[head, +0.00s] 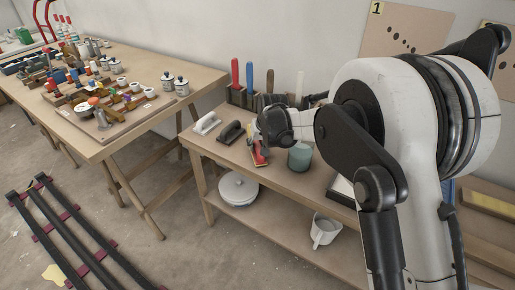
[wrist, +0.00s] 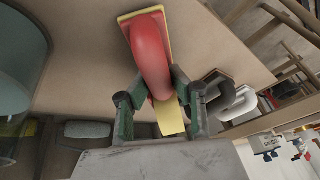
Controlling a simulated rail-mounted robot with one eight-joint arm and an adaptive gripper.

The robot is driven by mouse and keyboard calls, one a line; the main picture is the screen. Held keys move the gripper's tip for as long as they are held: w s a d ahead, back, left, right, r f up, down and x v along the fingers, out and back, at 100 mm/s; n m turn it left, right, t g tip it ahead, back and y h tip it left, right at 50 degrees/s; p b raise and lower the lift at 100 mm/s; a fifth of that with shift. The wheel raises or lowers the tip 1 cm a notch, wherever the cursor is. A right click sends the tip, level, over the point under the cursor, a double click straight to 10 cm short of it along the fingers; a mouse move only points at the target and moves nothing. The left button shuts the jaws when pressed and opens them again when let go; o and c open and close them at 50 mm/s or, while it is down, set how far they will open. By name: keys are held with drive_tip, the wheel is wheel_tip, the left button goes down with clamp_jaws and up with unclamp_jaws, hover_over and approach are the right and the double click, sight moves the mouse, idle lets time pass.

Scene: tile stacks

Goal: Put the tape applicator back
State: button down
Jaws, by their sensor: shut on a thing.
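A tool with a rounded red handle and a flat yellow base, which looks like the tape applicator (head: 259,158), is at my gripper (head: 257,140) over the narrow bench. In the wrist view my gripper (wrist: 160,98) has its green-grey fingers on both sides of the tool (wrist: 150,50), shut on its near end. The yellow edge shows around the far end and a yellow piece shows between the fingers. I cannot tell whether the tool touches the bench top. My arm and wrist hide part of the bench in the head view.
The narrow bench (head: 285,182) also holds a white-handled float (head: 206,123), a black-handled float (head: 231,132) and a teal container (head: 299,157) close right of my gripper. A rack with upright tools (head: 250,85) stands behind. A crowded table (head: 150,65) is at left.

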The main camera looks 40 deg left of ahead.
drive_tip(key=shift+f, duration=0.25)
drive_tip(key=c, duration=2)
unclamp_jaws()
drive_tip(key=shift+f, duration=0.15)
drive_tip(key=o, duration=0.5)
drive_tip(key=shift+c, duration=0.2)
drive_tip(key=p+v, duration=0.2)
drive_tip(key=v, duration=1)
